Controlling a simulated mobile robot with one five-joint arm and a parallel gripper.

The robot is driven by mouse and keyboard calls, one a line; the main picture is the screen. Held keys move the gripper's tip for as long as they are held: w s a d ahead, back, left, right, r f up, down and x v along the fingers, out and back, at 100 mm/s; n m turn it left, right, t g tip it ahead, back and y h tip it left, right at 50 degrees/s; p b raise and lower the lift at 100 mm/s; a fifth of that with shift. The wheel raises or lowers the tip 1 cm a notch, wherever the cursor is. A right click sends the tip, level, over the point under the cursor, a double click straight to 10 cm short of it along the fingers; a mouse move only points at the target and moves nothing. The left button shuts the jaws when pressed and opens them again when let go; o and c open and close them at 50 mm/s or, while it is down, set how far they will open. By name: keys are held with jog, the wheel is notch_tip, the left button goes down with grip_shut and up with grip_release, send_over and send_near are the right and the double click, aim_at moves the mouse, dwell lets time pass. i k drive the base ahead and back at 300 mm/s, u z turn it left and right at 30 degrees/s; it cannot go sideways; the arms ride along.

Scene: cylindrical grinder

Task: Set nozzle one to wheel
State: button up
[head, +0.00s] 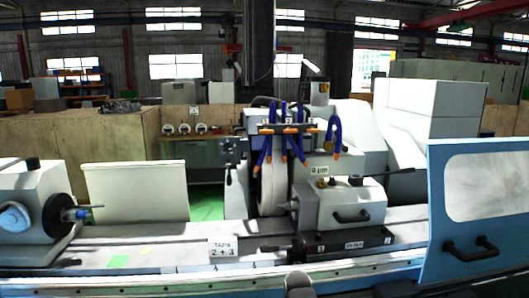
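Several blue coolant hoses with orange nozzle tips hang from a dark bar (290,129) above the grinding wheel (272,188). One blue nozzle hose (265,148) on the left reaches down in front of the wheel's upper part. Another blue hose (297,150) hangs just to its right, and a looped blue hose (333,132) hangs further right, away from the wheel. Which one is nozzle one cannot be read at this size. The pale wheel stands upright, partly covered by its housing.
A workhead with a dark chuck (58,215) stands at left, and a grey block with a black handle (345,205) stands right of the wheel. A blue sliding door (475,215) covers the right side.

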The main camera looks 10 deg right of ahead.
aim_at(264, 147)
jog(key=u, duration=2.45)
jog(key=k, duration=0.6)
jog(key=z, duration=1.25)
jog(key=i, duration=1.05)
jog(key=u, duration=0.15)
